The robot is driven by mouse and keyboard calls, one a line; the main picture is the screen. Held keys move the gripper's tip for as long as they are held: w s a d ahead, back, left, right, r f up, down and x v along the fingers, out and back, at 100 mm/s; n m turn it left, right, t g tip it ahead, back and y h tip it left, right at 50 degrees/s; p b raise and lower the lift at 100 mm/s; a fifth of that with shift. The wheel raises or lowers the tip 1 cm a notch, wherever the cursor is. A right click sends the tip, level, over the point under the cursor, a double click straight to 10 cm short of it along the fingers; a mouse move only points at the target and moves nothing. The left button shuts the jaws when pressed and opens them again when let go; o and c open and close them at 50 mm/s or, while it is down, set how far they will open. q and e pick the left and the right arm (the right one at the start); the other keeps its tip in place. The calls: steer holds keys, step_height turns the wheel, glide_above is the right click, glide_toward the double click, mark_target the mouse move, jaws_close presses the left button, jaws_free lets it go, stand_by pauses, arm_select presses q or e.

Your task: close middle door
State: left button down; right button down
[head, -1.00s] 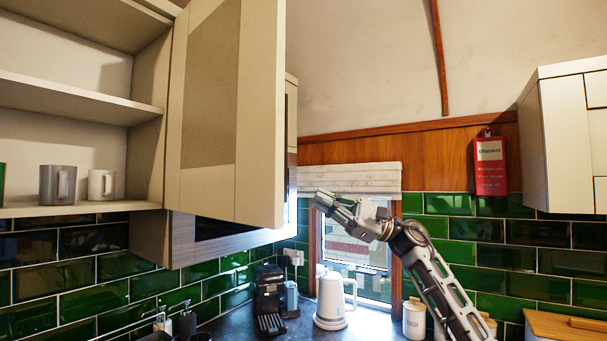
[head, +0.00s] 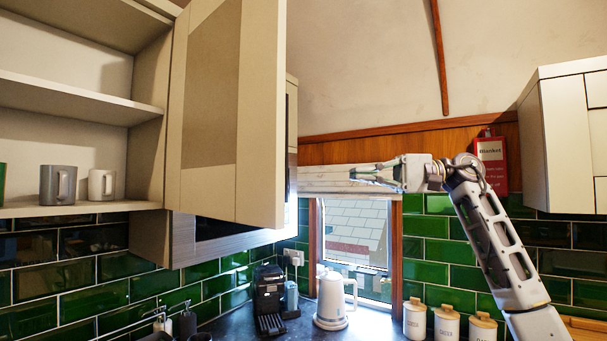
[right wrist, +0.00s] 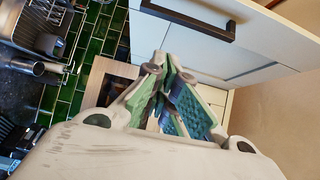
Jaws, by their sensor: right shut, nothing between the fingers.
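The middle door (head: 212,110), a pale cabinet door with a darker inset panel, stands open beside the open shelves in the head view. Its free edge is toward the right. My right gripper (head: 354,174) is right of this edge, apart from it in the picture, pointing left, shut and empty. In the right wrist view, the gripper's green-padded fingers (right wrist: 168,62) are together in front of pale cabinet fronts. A dark bar handle (right wrist: 190,18) is on a pale front above them; I cannot tell whether it belongs to the middle door. My left gripper is not in view.
Open shelves (head: 80,106) hold a grey mug (head: 57,185) and a white mug (head: 101,186). A white kettle (head: 331,300) and a coffee machine (head: 268,298) stand on the counter below. Another wall cabinet (head: 560,140) is at the right.

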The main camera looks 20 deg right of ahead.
steer(key=shift+a, duration=0.15)
